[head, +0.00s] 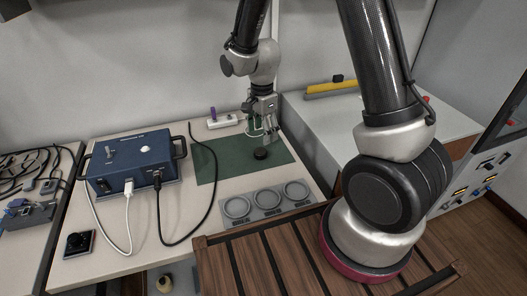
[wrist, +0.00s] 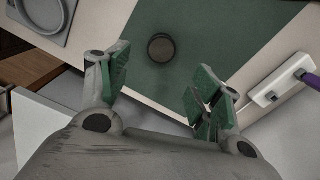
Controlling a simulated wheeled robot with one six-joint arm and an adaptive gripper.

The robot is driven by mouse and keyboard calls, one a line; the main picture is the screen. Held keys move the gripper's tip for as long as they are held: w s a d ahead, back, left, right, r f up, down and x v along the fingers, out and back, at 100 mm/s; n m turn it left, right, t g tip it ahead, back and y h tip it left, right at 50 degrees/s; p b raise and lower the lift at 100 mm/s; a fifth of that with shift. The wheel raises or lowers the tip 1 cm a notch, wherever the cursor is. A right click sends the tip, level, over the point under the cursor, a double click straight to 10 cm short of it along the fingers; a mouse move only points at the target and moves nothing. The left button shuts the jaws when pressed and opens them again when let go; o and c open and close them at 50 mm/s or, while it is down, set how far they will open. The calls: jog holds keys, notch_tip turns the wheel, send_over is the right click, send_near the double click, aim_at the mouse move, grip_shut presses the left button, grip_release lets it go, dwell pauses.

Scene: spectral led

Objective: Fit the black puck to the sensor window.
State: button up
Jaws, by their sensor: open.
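The black puck (head: 261,154) lies flat on the green mat (head: 212,170). In the wrist view the puck (wrist: 161,48) is beyond my fingertips, with bare mat around it. My gripper (head: 266,134) is open and empty, pointing down above the back of the mat, apart from the puck. In the wrist view its green-padded fingers (wrist: 158,85) are spread. I cannot tell for sure which part is the sensor window. A small black device with a round face (head: 78,243) lies at the table's front left. A blue box (head: 133,165) has a white round spot on top.
A grey tray with three round recesses (head: 266,204) lies in front of the mat. Black and white cables run from the blue box across the table. A white power strip (head: 222,121) with a purple plug is behind the mat. A wooden slatted surface (head: 255,260) is nearest.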

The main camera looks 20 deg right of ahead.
aim_at(261, 151)
jog(key=shift+f+m, duration=0.3)
jog(key=shift+f, duration=0.1)
jog(key=f, duration=0.7)
jog(key=shift+a, duration=0.2)
jog(key=c, duration=1.1)
